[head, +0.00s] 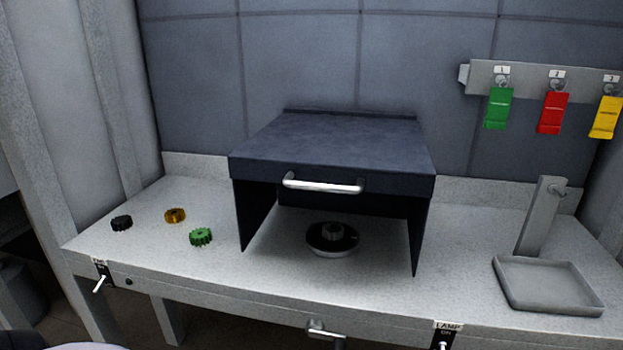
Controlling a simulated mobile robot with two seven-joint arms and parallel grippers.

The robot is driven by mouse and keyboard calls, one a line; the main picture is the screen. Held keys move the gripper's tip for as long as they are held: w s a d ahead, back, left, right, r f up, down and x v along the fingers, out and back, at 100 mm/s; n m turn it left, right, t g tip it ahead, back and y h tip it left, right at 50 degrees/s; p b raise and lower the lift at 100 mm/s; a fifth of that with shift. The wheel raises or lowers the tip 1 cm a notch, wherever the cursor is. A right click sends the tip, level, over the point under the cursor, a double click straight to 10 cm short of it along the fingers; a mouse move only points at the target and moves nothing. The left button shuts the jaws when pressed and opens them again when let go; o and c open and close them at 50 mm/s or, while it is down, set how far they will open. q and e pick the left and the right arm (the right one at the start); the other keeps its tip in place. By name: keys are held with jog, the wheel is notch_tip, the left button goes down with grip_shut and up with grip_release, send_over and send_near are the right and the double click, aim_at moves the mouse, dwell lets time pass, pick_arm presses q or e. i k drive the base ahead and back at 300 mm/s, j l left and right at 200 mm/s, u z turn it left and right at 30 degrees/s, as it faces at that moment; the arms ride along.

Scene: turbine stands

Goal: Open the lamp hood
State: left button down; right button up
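The lamp hood (335,142) is a dark box-like cover on the light grey bench (200,265), against the back wall. Its top lies flat, and its front is open below a short front lip. A silver bar handle (322,186) is fixed across that lip. Under the hood, a round dark disc with a pale rim and a small knob (332,238) sits on the bench. Neither of my grippers shows in the head view.
Black (121,223), amber (175,215) and green (201,237) gears lie left. A grey tray (548,286) and a post (541,215) stand right. Green (498,108), red (552,112) and yellow (606,118) tags hang above. A LAMP switch (443,338) is on the front edge.

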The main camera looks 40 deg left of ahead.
aim_at(348, 154)
jog(key=u, duration=1.25)
